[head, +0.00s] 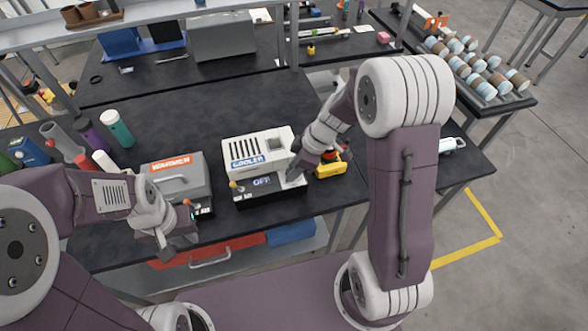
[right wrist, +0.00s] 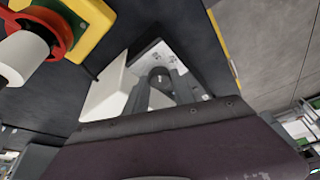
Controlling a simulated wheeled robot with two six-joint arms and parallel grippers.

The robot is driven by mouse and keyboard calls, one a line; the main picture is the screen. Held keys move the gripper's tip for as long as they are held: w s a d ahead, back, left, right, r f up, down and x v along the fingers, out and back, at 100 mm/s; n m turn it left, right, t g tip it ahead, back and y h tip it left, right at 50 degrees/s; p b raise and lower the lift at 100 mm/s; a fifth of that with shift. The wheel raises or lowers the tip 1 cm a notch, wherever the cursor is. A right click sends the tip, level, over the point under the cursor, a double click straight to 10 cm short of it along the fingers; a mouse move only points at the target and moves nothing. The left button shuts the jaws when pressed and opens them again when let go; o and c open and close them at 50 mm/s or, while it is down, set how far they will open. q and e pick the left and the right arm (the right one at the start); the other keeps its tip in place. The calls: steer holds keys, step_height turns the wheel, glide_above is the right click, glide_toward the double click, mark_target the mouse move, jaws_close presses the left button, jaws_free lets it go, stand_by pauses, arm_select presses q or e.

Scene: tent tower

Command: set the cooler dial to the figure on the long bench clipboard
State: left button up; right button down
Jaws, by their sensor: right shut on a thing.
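The white cooler (head: 262,146) stands on the dark bench in the head view, with a blue COOLER label. Its dark front display (head: 262,182) reads OFF. My right gripper (head: 293,174) is at the right end of the cooler's front. In the right wrist view its fingers (right wrist: 163,88) are closed around a dark round dial (right wrist: 160,72) on a pale panel. The fingers hide part of the dial. My left gripper (head: 178,248) hangs empty near the bench's front edge, below the grey warmer; its jaw gap is unclear. I cannot make out a clipboard.
The grey warmer (head: 176,176) stands left of the cooler. A yellow box (head: 331,169) with a red part is close to the right of my right gripper. Bottles (head: 117,128) stand at the left. Bare bench top lies behind the cooler.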

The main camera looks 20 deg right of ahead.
steer(key=shift+f+m+t+b, duration=0.25)
steer(key=shift+m+t+b, duration=0.05)
steer(key=shift+m+b, duration=0.4)
steer(key=shift+s+r+m+h+b, duration=0.15)
steer(key=shift+m+h+b, duration=0.25)
steer(key=shift+m, duration=0.4)
steer(key=shift+s+a+r+m+t, duration=0.15)
steer(key=shift+m+t, duration=0.35)
steer(key=shift+m, duration=0.5)
steer(key=shift+m+h, duration=0.3)
steer(key=shift+m, duration=0.1)
steer(key=m+p, duration=0.2)
steer(key=m+h+p, duration=0.1)
steer(key=shift+a+r+t+p, duration=0.1)
steer(key=shift+r+t+p, duration=0.15)
steer(key=shift+t+p, duration=0.15)
steer(key=shift+f+m+h+p, duration=0.3)
steer(key=shift+m+h+p, duration=0.1)
steer(key=shift+m+p, duration=0.8)
steer(key=shift+f, duration=0.1)
